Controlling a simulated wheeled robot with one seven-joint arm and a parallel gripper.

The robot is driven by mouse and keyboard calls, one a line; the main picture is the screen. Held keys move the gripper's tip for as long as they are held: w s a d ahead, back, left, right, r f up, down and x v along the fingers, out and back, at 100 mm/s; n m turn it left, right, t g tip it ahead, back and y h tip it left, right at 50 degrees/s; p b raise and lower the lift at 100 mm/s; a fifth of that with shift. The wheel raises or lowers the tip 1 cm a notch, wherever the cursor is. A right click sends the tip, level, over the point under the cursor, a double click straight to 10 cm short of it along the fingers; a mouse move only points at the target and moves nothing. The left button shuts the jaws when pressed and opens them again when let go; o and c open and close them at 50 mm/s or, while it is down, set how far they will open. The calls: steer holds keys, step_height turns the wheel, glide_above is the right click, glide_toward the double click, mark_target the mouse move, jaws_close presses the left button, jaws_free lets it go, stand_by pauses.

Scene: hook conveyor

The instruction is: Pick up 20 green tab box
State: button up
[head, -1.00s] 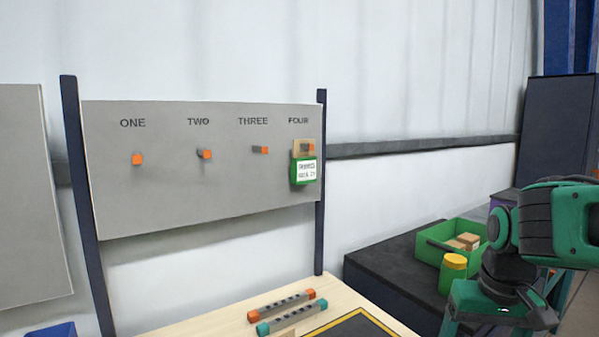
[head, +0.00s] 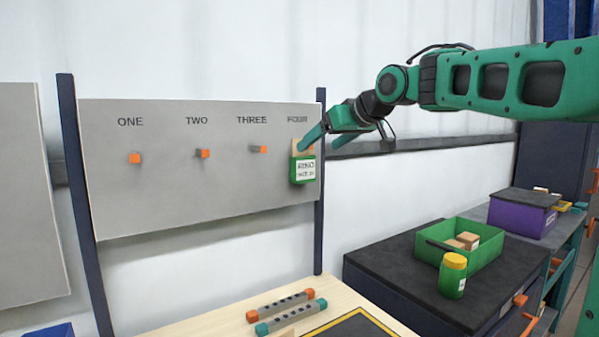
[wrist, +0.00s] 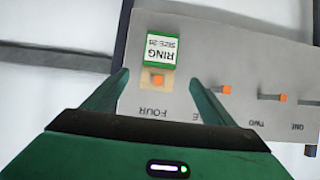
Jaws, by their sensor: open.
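The green tab box (head: 303,171) hangs on the grey board under the word FOUR. It has a green body, a white label and a tan tab (wrist: 147,99) around an orange-tipped peg (wrist: 157,80). In the wrist view the box (wrist: 160,48) appears upside down, its label reading RING with a size line too blurred to be sure of. My gripper (wrist: 160,78) is open and empty, one finger on each side of the tab in the wrist view. Whether a finger touches it cannot be told. In the head view my gripper hides the peg and part of the tab.
Orange-tipped pegs under ONE (head: 135,158), TWO (head: 203,153) and THREE (head: 258,149) are empty. Two bars (head: 286,304) lie on the wooden table.

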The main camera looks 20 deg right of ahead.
mark_target(303, 156)
steer(key=x, duration=0.8)
steer(key=shift+w+r, duration=0.1)
steer(key=shift+r, duration=0.15)
steer(key=c, duration=1.2)
